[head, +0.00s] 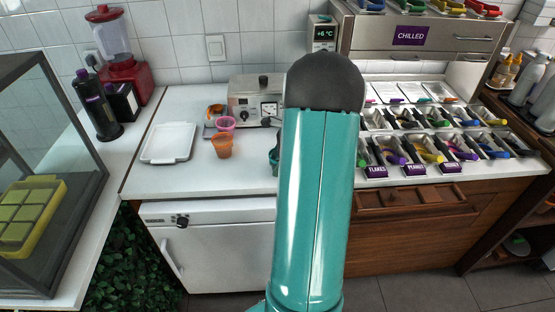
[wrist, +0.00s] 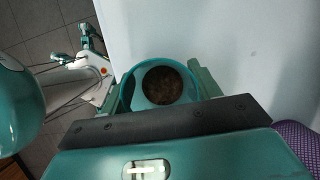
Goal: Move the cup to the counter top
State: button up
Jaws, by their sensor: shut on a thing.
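In the wrist view my gripper (wrist: 164,78) is shut around a teal cup (wrist: 136,88), one finger on each side. I look into the cup's round mouth; something dark brown and grainy lies inside. In the head view my teal arm hides most of the gripper and the cup; only a small teal part shows left of the arm, near the counter's front edge. The white counter top (head: 185,185) spreads behind and to the left. I cannot tell whether the cup touches any surface.
An orange cup (head: 222,147) and a pink cup (head: 226,124) stand on the counter, near a metal appliance (head: 254,100). A white tray (head: 167,143) lies to their left. Topping bins (head: 398,156) with coloured scoops fill the right. Counter between tray and front edge is clear.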

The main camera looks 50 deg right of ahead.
jog(key=shift+f, duration=0.2)
dwell(0.4)
jog(key=o, duration=1.3)
jog(key=shift+r, duration=4.05)
